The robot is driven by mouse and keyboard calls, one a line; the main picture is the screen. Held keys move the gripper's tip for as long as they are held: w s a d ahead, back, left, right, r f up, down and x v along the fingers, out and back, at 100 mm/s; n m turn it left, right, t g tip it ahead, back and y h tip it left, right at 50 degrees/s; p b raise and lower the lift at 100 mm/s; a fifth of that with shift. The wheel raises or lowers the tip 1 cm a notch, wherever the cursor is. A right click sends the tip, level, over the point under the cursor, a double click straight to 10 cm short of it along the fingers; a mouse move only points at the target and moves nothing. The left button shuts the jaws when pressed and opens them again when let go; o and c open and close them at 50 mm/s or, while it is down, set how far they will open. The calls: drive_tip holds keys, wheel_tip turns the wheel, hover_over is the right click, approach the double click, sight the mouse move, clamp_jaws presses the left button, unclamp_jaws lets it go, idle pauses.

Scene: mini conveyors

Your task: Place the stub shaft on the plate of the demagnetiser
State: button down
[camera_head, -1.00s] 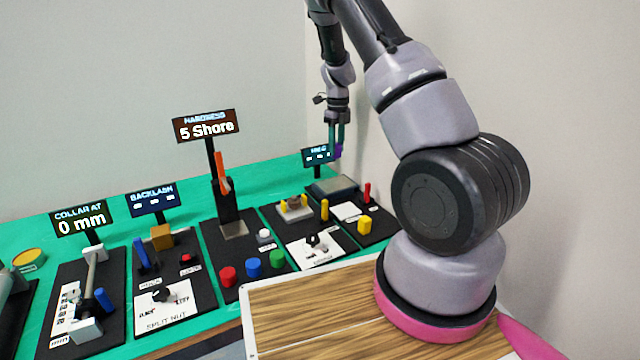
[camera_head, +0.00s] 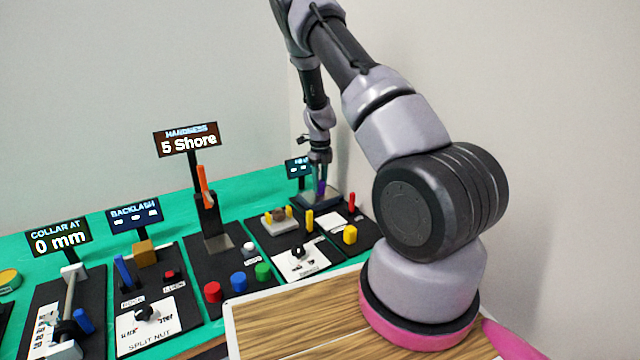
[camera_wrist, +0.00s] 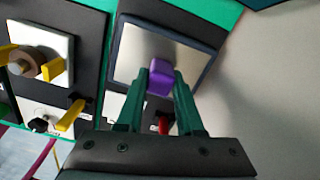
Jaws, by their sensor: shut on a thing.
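The purple stub shaft (camera_wrist: 160,77) is between the fingertips of my gripper (camera_wrist: 160,84), which is shut on it. In the head view the shaft (camera_head: 322,186) is small and partly hidden by my gripper (camera_head: 320,190). The demagnetiser's plate (camera_wrist: 196,58) is a grey metallic square with a dark frame, behind the shaft in the wrist view. In the head view the plate (camera_head: 333,199) lies at the far right end of the bench, with the shaft directly over it. I cannot tell whether the shaft touches the plate.
A display (camera_head: 298,168) stands behind the plate. To the left is a station with a grey plate and yellow parts (camera_wrist: 43,53). A wall is close on the right.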

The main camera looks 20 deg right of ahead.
drive_tip(key=shift+f, duration=0.15)
drive_tip(key=c, duration=0.5)
unclamp_jaws()
drive_tip(key=shift+c, duration=0.2)
